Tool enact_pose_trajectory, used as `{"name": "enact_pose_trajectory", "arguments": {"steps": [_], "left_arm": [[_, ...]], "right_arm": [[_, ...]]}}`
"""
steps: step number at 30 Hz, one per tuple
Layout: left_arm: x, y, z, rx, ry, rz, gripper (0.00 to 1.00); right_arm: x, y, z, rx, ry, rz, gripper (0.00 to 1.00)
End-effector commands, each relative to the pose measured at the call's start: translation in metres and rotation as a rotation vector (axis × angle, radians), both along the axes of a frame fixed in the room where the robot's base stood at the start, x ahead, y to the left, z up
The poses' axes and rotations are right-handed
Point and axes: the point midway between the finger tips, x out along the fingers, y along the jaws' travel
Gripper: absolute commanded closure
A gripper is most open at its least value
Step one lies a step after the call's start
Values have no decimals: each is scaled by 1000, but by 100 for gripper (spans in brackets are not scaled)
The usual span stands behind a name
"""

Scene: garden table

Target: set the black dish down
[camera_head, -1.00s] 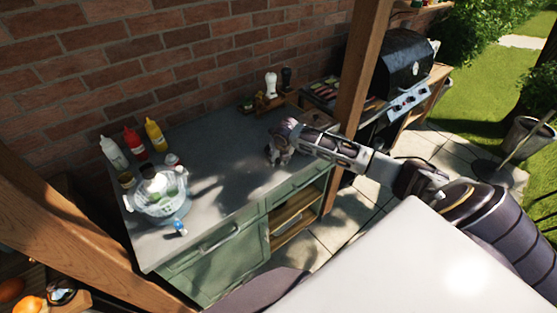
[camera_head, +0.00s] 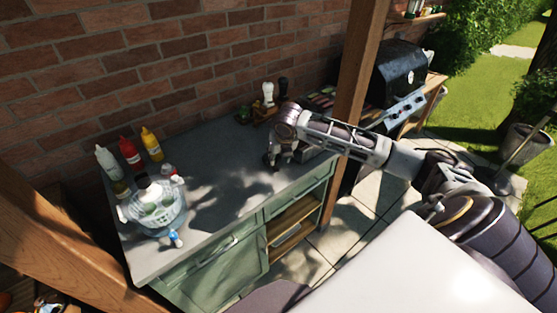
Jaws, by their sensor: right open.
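My right gripper (camera_head: 275,162) points down over the right part of the grey countertop (camera_head: 215,165), close to its surface. It is open. I cannot make out a black dish for certain; the gripper and the arm hide part of the counter there, and the area at the fingertips is small and dark. I cannot tell whether the fingertips touch the counter. My left gripper is not in view.
A glass bowl (camera_head: 152,214) with things in it stands at the counter's left end, a small blue-capped item (camera_head: 176,238) in front. White, red and yellow bottles (camera_head: 131,153) stand behind. A wooden post (camera_head: 357,75) and a black grill (camera_head: 398,68) are at right. Mid-counter is clear.

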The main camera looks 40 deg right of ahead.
Motion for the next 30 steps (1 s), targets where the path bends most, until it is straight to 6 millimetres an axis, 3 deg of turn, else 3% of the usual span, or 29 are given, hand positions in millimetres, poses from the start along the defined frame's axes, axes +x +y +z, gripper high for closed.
{"name": "enact_pose_trajectory", "arguments": {"steps": [30], "left_arm": [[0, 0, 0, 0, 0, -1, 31]], "right_arm": [[-4, 7, 0, 13, -1, -15, 59]]}}
